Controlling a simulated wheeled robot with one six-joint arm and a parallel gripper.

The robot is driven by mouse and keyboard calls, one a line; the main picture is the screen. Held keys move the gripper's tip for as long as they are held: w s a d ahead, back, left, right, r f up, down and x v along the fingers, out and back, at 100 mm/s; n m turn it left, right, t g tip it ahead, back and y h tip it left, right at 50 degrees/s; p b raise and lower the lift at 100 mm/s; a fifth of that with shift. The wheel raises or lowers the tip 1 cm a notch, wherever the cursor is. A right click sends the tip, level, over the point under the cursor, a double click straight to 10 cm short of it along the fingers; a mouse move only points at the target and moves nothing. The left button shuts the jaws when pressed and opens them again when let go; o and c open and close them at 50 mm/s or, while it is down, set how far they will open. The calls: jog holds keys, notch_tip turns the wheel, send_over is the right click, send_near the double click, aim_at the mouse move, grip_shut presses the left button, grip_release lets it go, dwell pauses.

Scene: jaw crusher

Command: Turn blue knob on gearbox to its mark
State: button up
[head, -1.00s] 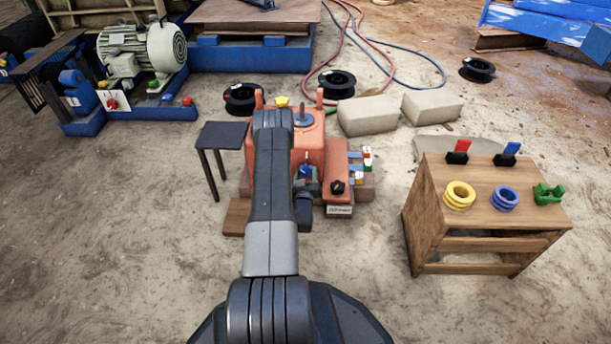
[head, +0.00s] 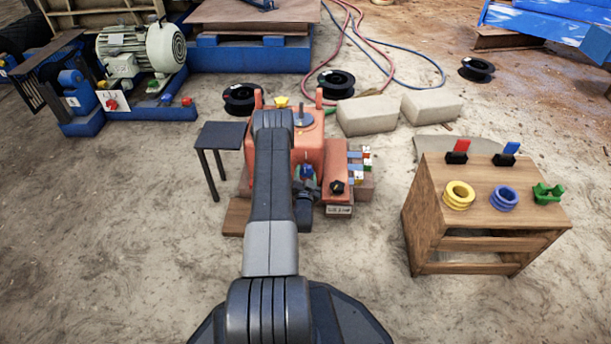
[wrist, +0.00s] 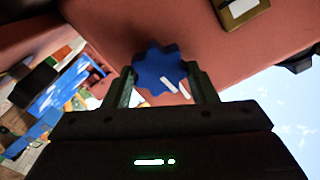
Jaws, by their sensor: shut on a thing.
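The orange-red gearbox (head: 313,143) stands on the ground in the middle of the head view, partly hidden behind my arm. Its blue knob (wrist: 160,69) is a lobed disc on the red gearbox face in the wrist view, with a white pointer line running toward the lower right. A small part of the knob shows beside my arm in the head view (head: 307,171). My gripper (wrist: 163,83) is shut on the knob, one finger on each side. A brass-coloured plate (wrist: 240,10) with a pale strip is on the face near the knob; I cannot tell if it is the mark.
A small dark table (head: 222,135) stands left of the gearbox. A black knob (head: 337,187) sits on its right-hand part. A wooden stand (head: 490,215) with coloured rings is to the right. Pale blocks (head: 367,115) lie behind. Open ground is between gearbox and stand.

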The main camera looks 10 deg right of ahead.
jog(key=shift+m, duration=0.5)
jog(key=o, duration=1)
jog(key=p+v, duration=0.4)
jog(key=v, duration=1)
jog(key=shift+w, duration=0.1)
jog(key=b+x, duration=0.4)
jog(key=x, duration=1)
